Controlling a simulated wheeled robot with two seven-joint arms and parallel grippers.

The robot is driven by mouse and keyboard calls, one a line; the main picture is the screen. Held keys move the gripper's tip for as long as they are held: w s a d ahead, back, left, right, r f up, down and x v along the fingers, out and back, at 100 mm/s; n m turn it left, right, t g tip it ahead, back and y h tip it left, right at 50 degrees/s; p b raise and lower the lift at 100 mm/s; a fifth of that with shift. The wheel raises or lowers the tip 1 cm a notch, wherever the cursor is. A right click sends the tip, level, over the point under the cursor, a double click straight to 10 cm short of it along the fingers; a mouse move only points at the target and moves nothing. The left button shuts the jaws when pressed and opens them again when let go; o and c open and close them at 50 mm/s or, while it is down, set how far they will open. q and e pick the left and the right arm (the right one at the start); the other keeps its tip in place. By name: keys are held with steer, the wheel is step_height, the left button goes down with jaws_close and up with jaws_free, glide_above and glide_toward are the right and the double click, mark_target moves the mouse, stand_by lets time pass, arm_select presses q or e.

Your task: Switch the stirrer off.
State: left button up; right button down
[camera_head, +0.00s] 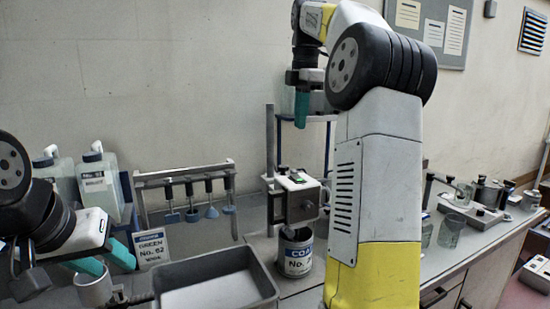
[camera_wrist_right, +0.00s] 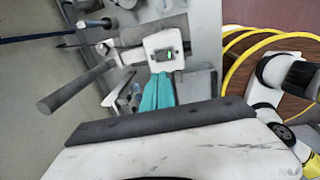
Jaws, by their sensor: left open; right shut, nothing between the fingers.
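The stirrer (camera_head: 296,195) is a white and grey motor head on a vertical post, above a can with a blue label (camera_head: 296,254). A small switch (camera_head: 296,178) with a green patch is on its top; the switch also shows lit green in the right wrist view (camera_wrist_right: 169,54). My right gripper (camera_head: 301,124) has teal fingers, shut and empty, pointing down above the stirrer. In the right wrist view its fingertips (camera_wrist_right: 161,76) appear just below the switch; contact cannot be told. My left gripper (camera_head: 104,261) is open at the lower left, away from the stirrer.
A grey tray (camera_head: 215,285) stands left of the can. A rack of hanging paddles (camera_head: 190,175) and white jugs (camera_head: 97,180) are behind it. A sign (camera_head: 151,248) and a light cup (camera_head: 94,288) are near my left gripper. Glassware (camera_head: 451,230) stands at right.

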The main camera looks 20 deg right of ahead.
mark_target(298, 178)
steer(key=f, duration=0.4)
steer(key=w+f, duration=0.1)
steer(key=f, duration=0.9)
steer(key=shift+w, duration=0.35)
steer(key=shift+w+a+f, duration=0.1)
steer(key=shift+f, duration=0.15)
steer(key=shift+s+f, duration=0.1)
steer(key=shift+s, duration=0.75)
steer(key=shift+r, duration=0.2)
